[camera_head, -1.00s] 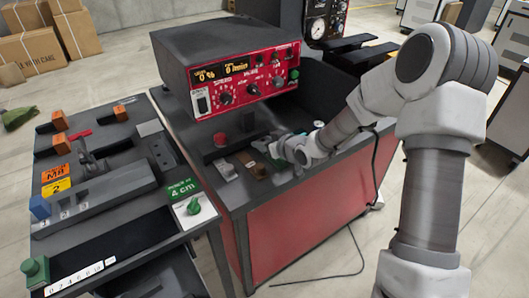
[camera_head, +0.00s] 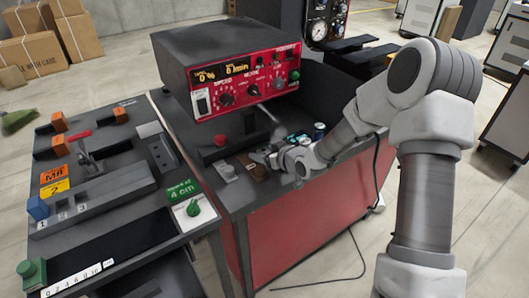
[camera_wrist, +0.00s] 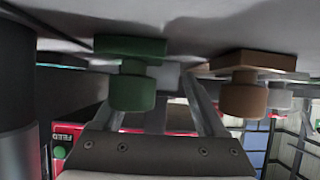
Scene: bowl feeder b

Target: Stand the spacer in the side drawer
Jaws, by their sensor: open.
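I cannot make out the spacer or the side drawer in either view. My gripper (camera_head: 262,157) is low over the red cabinet's dark top in the head view, beside a brown knob (camera_head: 255,170). Its tips are hard to see there. In the wrist view the open fingers of my gripper (camera_wrist: 165,80) spread apart, with nothing clearly held between them. A green knob (camera_wrist: 132,90) on a green plate is close to the left finger. The brown knob (camera_wrist: 243,95) is just right of the right finger. I cannot tell whether either finger touches a knob.
A control box (camera_head: 250,85) stands behind my gripper. A red button (camera_head: 220,140) and a grey knob (camera_head: 227,170) are to its left. A bench with switches (camera_head: 100,205) is at the left.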

